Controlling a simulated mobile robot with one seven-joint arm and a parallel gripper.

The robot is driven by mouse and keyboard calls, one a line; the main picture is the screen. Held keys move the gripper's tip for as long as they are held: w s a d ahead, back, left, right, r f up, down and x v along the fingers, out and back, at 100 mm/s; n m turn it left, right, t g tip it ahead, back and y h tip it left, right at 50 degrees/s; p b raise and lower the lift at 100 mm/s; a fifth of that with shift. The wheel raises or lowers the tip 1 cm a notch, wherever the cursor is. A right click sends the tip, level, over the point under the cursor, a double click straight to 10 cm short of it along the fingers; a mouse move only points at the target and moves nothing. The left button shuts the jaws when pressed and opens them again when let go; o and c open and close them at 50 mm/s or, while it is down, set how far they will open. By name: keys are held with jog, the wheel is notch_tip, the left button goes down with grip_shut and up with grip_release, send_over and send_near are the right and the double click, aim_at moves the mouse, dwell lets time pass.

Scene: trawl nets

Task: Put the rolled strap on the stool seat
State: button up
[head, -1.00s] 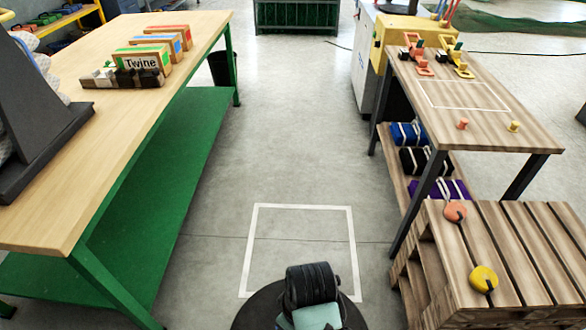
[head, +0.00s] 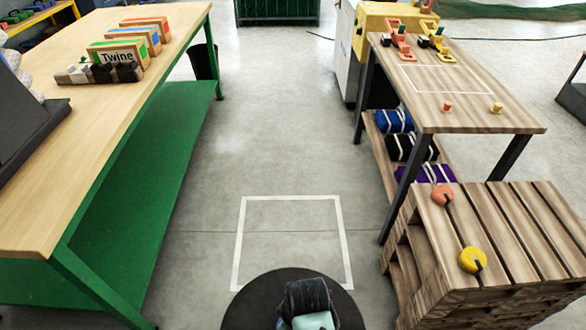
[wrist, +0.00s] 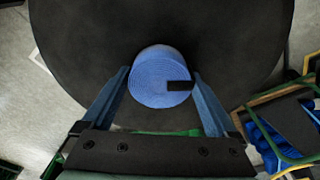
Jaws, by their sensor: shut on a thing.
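The rolled strap (wrist: 150,77) is a blue coil with a small black patch, end-on in the wrist view. My gripper (wrist: 160,82) is shut on it, one finger on each side. A wide, round black disc (wrist: 85,40) lies behind the coil and looks like the stool seat. In the head view the disc (head: 248,302) is at the bottom centre, partly hidden by my arm's end. The coil appears over the disc. I cannot tell whether they touch. The strap is hidden in the head view.
A long green-framed bench (head: 80,130) is at left. The floor between, with a white outline (head: 290,198), is clear.

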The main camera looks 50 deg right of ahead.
jog(key=shift+f, duration=0.1)
jog(key=o, duration=1.2)
jog(key=r+p, duration=0.1)
jog(key=r, duration=0.3)
jog(key=s+r+p, duration=0.1)
jog(key=r, duration=0.3)
jog(key=r+p, duration=0.1)
jog(key=r, duration=0.3)
jog(key=shift+s+r, duration=0.1)
jog(key=shift+s, duration=0.1)
